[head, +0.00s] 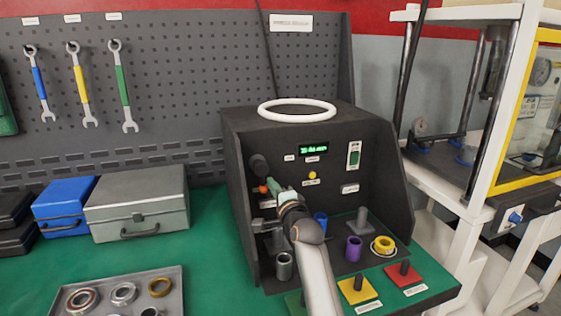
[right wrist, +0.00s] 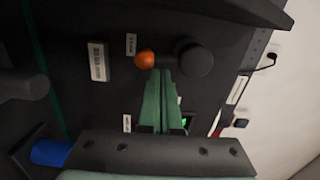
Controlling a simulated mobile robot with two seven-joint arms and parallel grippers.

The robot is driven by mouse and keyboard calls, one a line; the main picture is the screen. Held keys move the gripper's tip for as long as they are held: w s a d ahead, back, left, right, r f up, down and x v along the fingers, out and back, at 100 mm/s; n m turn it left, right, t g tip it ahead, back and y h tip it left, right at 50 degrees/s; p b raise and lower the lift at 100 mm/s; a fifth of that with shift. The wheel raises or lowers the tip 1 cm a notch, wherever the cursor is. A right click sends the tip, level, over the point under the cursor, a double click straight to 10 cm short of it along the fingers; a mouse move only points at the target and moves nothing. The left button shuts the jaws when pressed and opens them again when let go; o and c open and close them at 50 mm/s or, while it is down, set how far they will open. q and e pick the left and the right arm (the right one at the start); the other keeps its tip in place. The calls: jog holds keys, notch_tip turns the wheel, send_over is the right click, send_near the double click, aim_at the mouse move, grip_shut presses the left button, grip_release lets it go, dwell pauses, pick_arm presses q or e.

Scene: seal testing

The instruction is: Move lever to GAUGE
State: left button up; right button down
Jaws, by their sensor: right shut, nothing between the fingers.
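The lever has an orange ball end (head: 263,189) and a round black hub (head: 259,166) on the left of the dark test station's front panel. In the head view the ball sits below the hub. In the right wrist view the orange ball (right wrist: 145,60) is left of the black hub (right wrist: 194,57), with a small label beside it, too blurred to read. My right gripper (head: 271,185) has green fingers, shut and empty. Its fingertips (right wrist: 161,72) are just beside the ball and arm of the lever; I cannot tell whether they touch. My left gripper is not in view.
The test station (head: 370,135) has a white ring (head: 297,110) on top and a green display (head: 314,149). Blue (head: 320,222), purple (head: 353,248) and yellow (head: 383,245) parts stand on its ledge. A tray (head: 68,295) of rings and a grey case (head: 137,205) are at left.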

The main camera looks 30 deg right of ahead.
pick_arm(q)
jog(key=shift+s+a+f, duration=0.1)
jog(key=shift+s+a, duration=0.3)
pick_arm(e)
jog(key=shift+a+f+m, duration=0.1)
jog(key=shift+a+m, duration=0.05)
jog(key=shift+m, duration=0.25)
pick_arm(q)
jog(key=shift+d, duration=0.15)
